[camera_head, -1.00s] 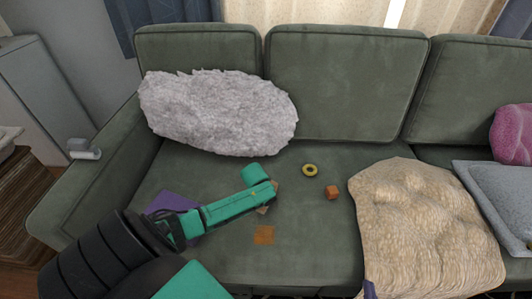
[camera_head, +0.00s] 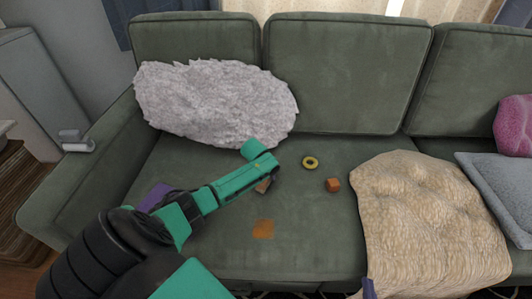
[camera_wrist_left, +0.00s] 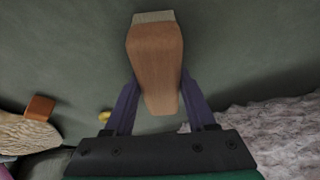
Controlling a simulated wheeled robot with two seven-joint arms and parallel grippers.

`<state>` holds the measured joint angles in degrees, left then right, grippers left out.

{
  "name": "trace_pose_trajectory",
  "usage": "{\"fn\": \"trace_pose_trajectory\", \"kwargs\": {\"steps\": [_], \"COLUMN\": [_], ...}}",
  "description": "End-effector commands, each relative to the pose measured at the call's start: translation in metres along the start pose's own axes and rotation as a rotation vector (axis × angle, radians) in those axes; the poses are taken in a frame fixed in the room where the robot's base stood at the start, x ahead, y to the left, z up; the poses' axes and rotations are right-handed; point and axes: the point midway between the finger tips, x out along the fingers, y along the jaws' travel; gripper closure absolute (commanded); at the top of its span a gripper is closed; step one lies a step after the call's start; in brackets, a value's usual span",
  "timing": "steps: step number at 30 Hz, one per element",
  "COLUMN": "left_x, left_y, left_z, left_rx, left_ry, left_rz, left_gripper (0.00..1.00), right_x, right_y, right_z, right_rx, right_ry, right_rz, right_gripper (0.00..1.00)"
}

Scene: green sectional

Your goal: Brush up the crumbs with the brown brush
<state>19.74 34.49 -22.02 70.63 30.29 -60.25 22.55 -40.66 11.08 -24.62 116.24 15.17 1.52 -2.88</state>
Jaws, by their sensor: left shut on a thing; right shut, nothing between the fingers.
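The brown brush (camera_wrist_left: 154,48), a wooden block with a pale end, is gripped between the purple fingers of my left gripper (camera_wrist_left: 158,82) in the left wrist view. In the head view my left arm reaches over the seat and hides this gripper; a bit of brown (camera_head: 264,185) shows under the arm's end. My right gripper (camera_head: 369,288) shows only as a purple tip at the bottom edge, by the beige blanket. A flat orange-brown patch (camera_head: 263,229) lies on the seat; I cannot tell whether it is crumbs. Single crumbs are not clear.
A shaggy pale pillow (camera_head: 215,100) leans at the left back. A beige blanket (camera_head: 425,215) covers the right. A flat purple thing (camera_head: 154,196) is partly hidden by my arm.

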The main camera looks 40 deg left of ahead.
Motion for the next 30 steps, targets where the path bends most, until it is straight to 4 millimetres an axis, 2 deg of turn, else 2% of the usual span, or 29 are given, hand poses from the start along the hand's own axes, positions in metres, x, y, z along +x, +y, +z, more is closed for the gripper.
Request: {"fn": "trace_pose_trajectory", "kwargs": {"steps": [17,26,30], "left_x": [-0.057,-0.056,-0.066], "left_y": [0.0,0.0,0.0], "left_z": [-0.024,-0.024,-0.028], "left_rx": [0.001,0.001,0.0], "left_ry": [0.002,0.002,0.002], "left_rz": [0.0,0.0,0.0], "left_gripper": [0.96,0.96,0.96], "right_x": [-0.017,-0.016,-0.019], "right_y": [-0.024,-0.024,-0.028], "right_z": [-0.065,-0.064,-0.075], "right_rx": [0.0,0.0,0.0], "right_ry": [0.0,0.0,0.0], "right_rz": [0.0,0.0,0.0], "right_gripper": [1.0,1.0,1.0]}}
